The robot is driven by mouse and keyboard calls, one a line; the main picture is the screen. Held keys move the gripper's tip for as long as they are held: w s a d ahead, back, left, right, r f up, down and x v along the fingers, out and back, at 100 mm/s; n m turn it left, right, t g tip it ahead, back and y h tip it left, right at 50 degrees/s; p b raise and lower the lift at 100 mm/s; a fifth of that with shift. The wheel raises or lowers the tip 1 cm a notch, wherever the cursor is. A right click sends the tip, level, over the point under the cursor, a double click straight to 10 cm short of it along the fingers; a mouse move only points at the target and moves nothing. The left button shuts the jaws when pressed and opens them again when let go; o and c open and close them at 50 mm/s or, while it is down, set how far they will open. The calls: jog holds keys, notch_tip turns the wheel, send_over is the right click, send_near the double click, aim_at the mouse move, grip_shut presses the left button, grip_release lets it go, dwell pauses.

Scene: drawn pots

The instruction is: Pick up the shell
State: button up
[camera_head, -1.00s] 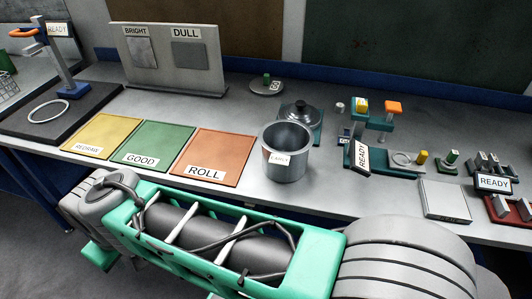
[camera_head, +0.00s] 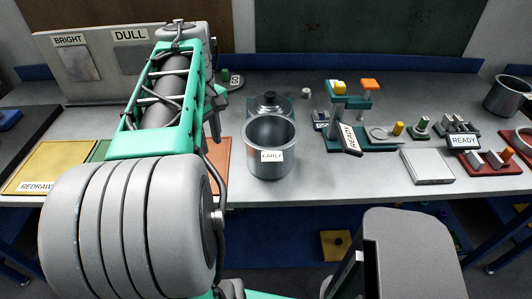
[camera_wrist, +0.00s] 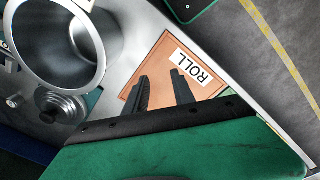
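An open-topped, grey metal cylinder (camera_head: 270,143), the likeliest shell, stands upright on the bench with a white tag that seems to read EARLY. In the wrist view its open mouth (camera_wrist: 60,42) shows at the upper left. A similar grey cylinder (camera_head: 507,97) stands at the far right. My gripper (camera_wrist: 160,77) shows two dark fingers spread apart with nothing between them. They appear above the orange ROLL mat (camera_wrist: 163,62), beside the nearer cylinder and not touching it. In the head view my arm mostly hides the gripper.
The yellow mat (camera_head: 48,166) and the BRIGHT/DULL board (camera_head: 88,68) are at the left.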

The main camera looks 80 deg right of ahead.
jog(key=m, duration=0.1)
send_near(254, 162)
jog(key=shift+y, duration=0.3)
jog(key=f, duration=0.4)
jog(key=d+f, duration=0.1)
jog(key=f, duration=0.1)
jog(key=shift+w+f, duration=0.1)
jog(key=shift+f, duration=0.4)
grip_shut()
jog(key=shift+a+f, duration=0.1)
jog(key=shift+a, duration=0.1)
